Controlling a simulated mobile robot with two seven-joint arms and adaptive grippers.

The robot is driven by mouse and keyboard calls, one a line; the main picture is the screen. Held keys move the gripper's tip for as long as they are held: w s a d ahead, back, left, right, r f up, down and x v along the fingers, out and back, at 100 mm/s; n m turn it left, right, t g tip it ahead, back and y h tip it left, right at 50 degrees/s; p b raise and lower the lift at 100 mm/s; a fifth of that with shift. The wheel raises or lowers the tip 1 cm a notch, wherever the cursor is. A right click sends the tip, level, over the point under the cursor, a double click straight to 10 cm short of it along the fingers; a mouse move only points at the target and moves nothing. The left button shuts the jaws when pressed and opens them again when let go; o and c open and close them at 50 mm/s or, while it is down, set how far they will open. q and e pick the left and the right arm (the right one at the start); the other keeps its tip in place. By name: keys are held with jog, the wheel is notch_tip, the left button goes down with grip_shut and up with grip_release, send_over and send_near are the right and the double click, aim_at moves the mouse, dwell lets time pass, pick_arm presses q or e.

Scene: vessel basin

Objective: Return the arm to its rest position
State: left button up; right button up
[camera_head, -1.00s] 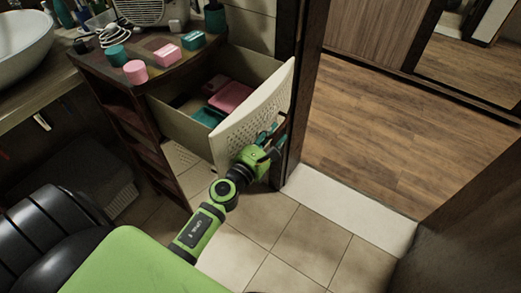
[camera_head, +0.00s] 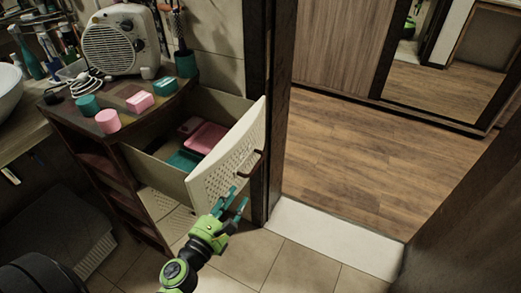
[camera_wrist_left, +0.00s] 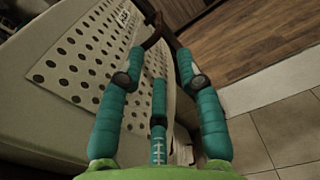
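My left gripper (camera_head: 234,201) is open and empty, just in front of and below the pulled-out drawer. The drawer's perforated cream front (camera_head: 228,158) carries a dark brown handle (camera_head: 247,164), apart from and above the fingers. In the left wrist view the teal fingers (camera_wrist_left: 160,85) are spread with nothing between their tips, and the handle (camera_wrist_left: 155,32) shows beyond them. The head view shows my left arm reaching up from the bottom edge. My right gripper is not in view.
The open drawer holds pink and teal boxes (camera_head: 207,138). The dark cabinet top (camera_head: 120,115) bears cups, small boxes and a fan heater (camera_head: 118,40). A door frame (camera_head: 270,110) stands right of the drawer. Tiled floor (camera_head: 300,268) in front is clear.

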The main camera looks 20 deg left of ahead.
pick_arm(q)
jog(key=s+d+f+n+g, duration=0.1)
jog(key=s+f+n+g, duration=0.2)
jog(key=f+n, duration=0.55)
jog(key=s+d+f+n+g+p, duration=0.15)
jog(key=s+f+n, duration=0.35)
jog(key=f, duration=0.6)
jog(key=s+d+f+n+g, duration=0.15)
jog(key=f+n+g, duration=0.25)
jog(key=f+n, duration=0.5)
jog(key=s+f+n+g, duration=0.2)
jog(key=s+f+n, duration=0.2)
jog(key=s, duration=0.4)
jog(key=s+a+f+n+g, duration=0.1)
jog(key=s+f+n+g, duration=0.2)
jog(key=s, duration=0.6)
jog(key=s+a+f+n+g+y, duration=0.1)
jog(key=s+f+n+g, duration=0.2)
jog(key=s+f+n, duration=0.4)
jog(key=shift+s+a+f, duration=0.25)
jog(key=shift+s+f, duration=0.3)
jog(key=shift+s, duration=0.3)
jog(key=shift+g, duration=0.25)
